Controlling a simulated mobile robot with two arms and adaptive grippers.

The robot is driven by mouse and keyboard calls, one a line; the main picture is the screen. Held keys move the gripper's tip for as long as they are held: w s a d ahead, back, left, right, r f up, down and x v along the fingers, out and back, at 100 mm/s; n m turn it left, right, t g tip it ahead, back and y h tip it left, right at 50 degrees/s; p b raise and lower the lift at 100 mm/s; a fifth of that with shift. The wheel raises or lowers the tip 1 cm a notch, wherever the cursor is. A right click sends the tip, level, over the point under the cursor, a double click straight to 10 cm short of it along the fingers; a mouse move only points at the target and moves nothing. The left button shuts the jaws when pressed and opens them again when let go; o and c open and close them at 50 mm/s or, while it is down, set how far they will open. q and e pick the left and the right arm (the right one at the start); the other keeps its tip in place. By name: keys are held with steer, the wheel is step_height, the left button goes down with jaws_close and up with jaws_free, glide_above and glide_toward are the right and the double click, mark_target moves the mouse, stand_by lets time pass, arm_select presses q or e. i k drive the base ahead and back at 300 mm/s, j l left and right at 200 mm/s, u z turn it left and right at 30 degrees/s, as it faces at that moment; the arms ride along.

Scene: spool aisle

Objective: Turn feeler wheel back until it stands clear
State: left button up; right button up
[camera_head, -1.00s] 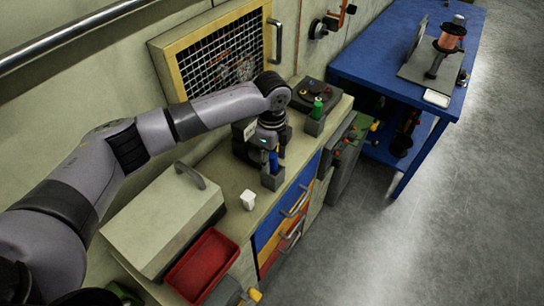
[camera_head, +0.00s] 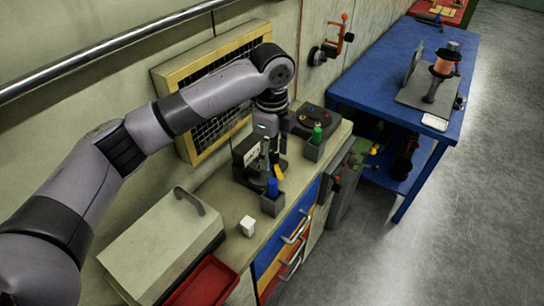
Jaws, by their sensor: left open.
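My left gripper (camera_head: 272,149) points down above the counter, beside a small dark bench device (camera_head: 250,163) with a pale face, and partly covers it. The gripper looks open and I see nothing held in it. A yellow-orange piece (camera_head: 279,173) shows just below it; I cannot tell whether they touch. A dark round wheel (camera_head: 317,56) sits on the wall, left of an orange-red bracket (camera_head: 346,36), apart from my gripper. No part is clearly recognisable as the feeler wheel. My right gripper is not in view.
A blue item (camera_head: 272,187) and a green bottle (camera_head: 317,134) stand in grey blocks on the counter. A white cup (camera_head: 248,226), a lidded box (camera_head: 162,247) and a red tray (camera_head: 205,283) lie nearer.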

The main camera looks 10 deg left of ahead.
mark_target(274, 156)
steer(key=k+l, duration=0.1)
steer(key=l, duration=0.3)
steer(key=k+l, duration=0.1)
steer(key=l, duration=0.25)
steer(key=k+l, duration=0.1)
steer(key=l, duration=0.3)
